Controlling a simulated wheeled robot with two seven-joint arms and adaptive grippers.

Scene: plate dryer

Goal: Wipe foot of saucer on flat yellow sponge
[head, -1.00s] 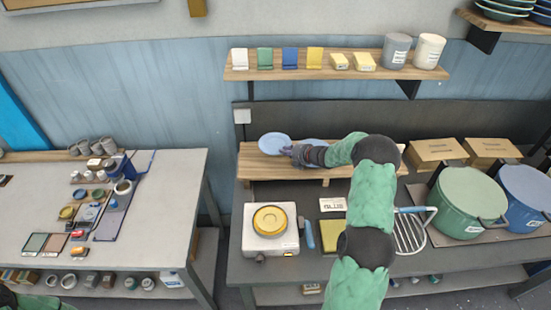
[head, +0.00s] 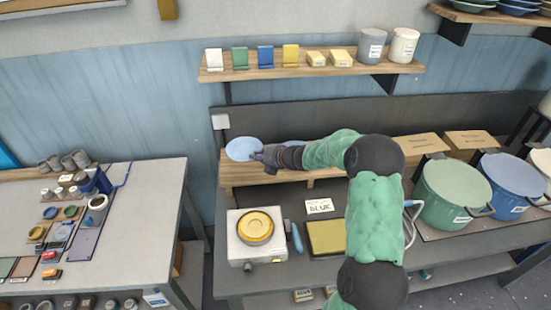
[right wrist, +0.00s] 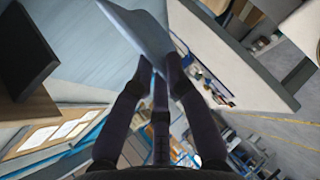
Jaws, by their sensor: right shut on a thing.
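A light blue saucer (head: 244,149) is at the left end of the low wooden shelf in the head view, seemingly above its board. My right gripper (head: 258,155) is shut on its right edge. In the right wrist view the saucer (right wrist: 143,38) is tilted, pinched at its edge between the fingers (right wrist: 158,75). The flat yellow sponge (head: 326,238) lies on the dark counter, left of my right forearm and well below and right of the saucer. The saucer's foot cannot be made out. My left gripper is not in view.
A white device (head: 243,252) with a round yellow top stands left of the sponge. A blue-handled tool (head: 296,238) lies between them. Green (head: 455,192) and blue (head: 513,185) pots stand right. Another blue dish is partly hidden behind my arm.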

